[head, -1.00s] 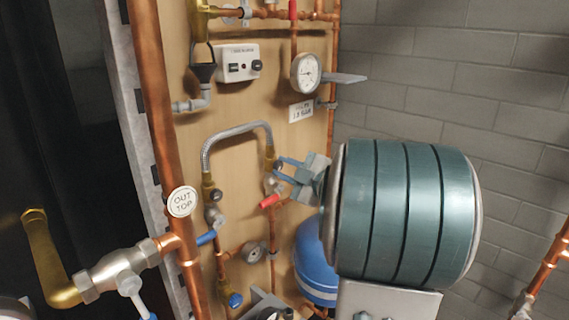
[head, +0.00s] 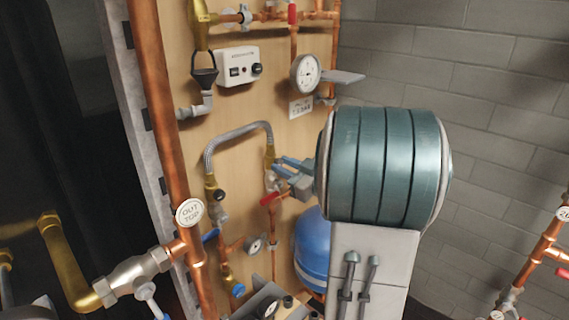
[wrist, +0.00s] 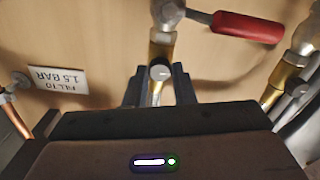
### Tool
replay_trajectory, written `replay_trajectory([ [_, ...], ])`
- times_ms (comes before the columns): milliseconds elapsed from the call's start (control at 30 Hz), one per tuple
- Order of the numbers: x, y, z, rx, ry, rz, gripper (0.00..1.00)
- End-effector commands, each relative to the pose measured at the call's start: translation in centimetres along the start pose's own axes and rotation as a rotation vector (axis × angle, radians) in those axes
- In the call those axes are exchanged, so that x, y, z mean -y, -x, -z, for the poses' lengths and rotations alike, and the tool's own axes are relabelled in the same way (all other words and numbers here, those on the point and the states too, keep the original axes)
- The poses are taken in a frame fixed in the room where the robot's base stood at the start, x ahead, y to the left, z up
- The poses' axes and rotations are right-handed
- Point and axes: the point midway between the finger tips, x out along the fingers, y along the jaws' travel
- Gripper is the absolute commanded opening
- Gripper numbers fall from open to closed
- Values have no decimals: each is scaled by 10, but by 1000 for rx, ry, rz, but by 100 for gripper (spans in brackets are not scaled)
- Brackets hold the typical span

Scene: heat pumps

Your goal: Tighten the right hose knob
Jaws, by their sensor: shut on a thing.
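The braided hose (head: 240,127) arches on the wooden panel, with a brass fitting at each end. The right hose knob (wrist: 159,73) is a small round grey-black knob on the right brass fitting (head: 269,156). My gripper (head: 280,167) reaches it from the right, and its fingers are shut on the knob. In the wrist view the dark fingers of my gripper (wrist: 159,86) stand on both sides of the knob. The left hose knob (head: 219,194) is dark and sits on the left fitting, clear of my gripper. My fingers partly hide the right knob in the head view.
A red-handled valve (wrist: 247,27) sits close to the right knob. A pressure gauge (head: 306,73) and a control box (head: 239,67) are above. A blue tank (head: 312,247) is below my arm. A thick copper pipe (head: 163,120) runs along the panel's left side.

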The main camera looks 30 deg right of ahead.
Motion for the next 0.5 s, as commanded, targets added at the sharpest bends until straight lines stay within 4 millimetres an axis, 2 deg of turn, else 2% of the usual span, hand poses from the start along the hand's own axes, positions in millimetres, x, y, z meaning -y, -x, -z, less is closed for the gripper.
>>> replay_trajectory([
  [500, 1, 0, -2, 3, -41, 2, 0],
])
